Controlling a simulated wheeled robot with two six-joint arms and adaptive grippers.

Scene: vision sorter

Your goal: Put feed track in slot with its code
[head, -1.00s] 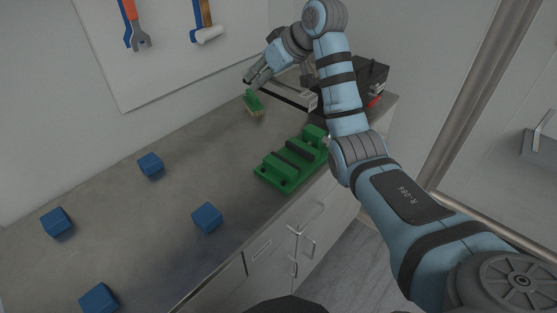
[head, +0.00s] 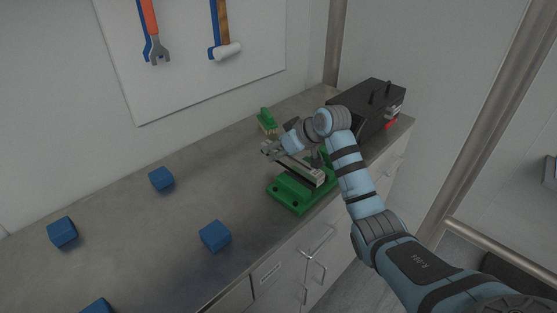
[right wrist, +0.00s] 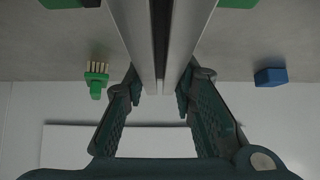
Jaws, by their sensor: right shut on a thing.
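The feed track (head: 301,167) is a long grey metal rail with a dark groove. My right gripper (head: 275,151) is shut on it near its far end. In the right wrist view, the track (right wrist: 188,35) runs up between the fingers of the right gripper (right wrist: 157,95). The green slotted fixture (head: 290,195) stands near the bench's front edge, under the track. The track and my arm hide much of its slots. I cannot tell whether the track touches it. A code is too small to read. My left gripper is out of view.
A green brush (head: 266,120) stands behind the track. Several blue cubes (head: 215,236) are spread over the bench's left part, with free room between them. A black box (head: 366,108) is at the bench's right end. A tool board (head: 190,75) hangs on the wall.

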